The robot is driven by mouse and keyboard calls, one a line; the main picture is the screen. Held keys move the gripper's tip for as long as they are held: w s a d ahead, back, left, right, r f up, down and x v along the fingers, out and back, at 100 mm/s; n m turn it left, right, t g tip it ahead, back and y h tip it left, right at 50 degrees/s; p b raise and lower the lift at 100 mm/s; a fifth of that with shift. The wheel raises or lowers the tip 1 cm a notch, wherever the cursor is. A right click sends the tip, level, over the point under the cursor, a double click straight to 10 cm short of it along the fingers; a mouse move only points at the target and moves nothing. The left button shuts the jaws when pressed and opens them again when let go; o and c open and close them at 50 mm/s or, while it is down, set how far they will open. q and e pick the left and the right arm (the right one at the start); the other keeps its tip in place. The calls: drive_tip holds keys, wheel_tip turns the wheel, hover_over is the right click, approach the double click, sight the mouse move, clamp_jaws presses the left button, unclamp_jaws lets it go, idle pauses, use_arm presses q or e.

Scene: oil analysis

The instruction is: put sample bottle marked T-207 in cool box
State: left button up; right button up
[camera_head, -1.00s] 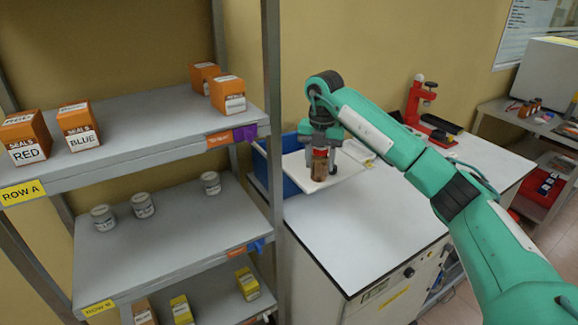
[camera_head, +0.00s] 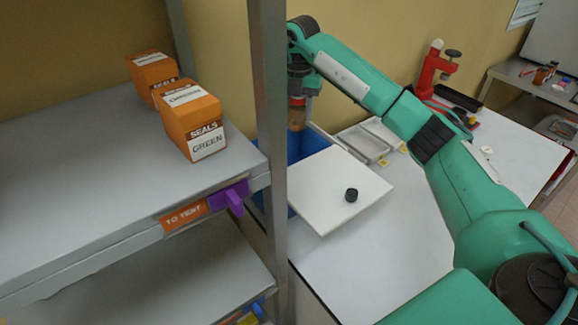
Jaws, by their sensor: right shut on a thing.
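My right gripper (camera_head: 299,98) is shut on a brown sample bottle (camera_head: 297,118), partly hidden behind the shelf post. The bottle appears upright, over or at the opening of the blue cool box (camera_head: 308,143). I cannot tell how far inside it is, and its marking is not readable. The white lid (camera_head: 325,205) with a black knob lies in front of the box, off at least part of its opening. My left gripper is not in view.
The grey shelf (camera_head: 80,165) fills the left, with orange seal boxes (camera_head: 192,120) on it. Its post (camera_head: 272,200) stands close to my right gripper. A grey tray (camera_head: 365,142) and a red stand (camera_head: 432,70) are on the bench (camera_head: 390,245), whose front is clear.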

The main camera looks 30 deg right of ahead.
sight(298, 131)
drive_tip(key=f, duration=0.2)
drive_tip(key=f+p, duration=0.1)
drive_tip(key=f, duration=0.3)
drive_tip(key=shift+s+f+p, duration=0.2)
drive_tip(key=shift+s+p, duration=0.2)
wheel_tip(298, 131, down, 12)
drive_tip(key=p, duration=0.2)
drive_tip(key=shift+w+r+p, duration=0.15)
drive_tip(key=shift+r+p, duration=0.05)
drive_tip(key=shift+p, duration=0.2)
drive_tip(key=shift+f, duration=0.25)
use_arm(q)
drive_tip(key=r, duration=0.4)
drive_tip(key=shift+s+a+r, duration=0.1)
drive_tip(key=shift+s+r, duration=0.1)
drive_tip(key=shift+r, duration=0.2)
use_arm(e)
drive_tip(key=shift+f, duration=0.1)
drive_tip(key=o, duration=1)
drive_tip(key=shift+o, duration=0.2)
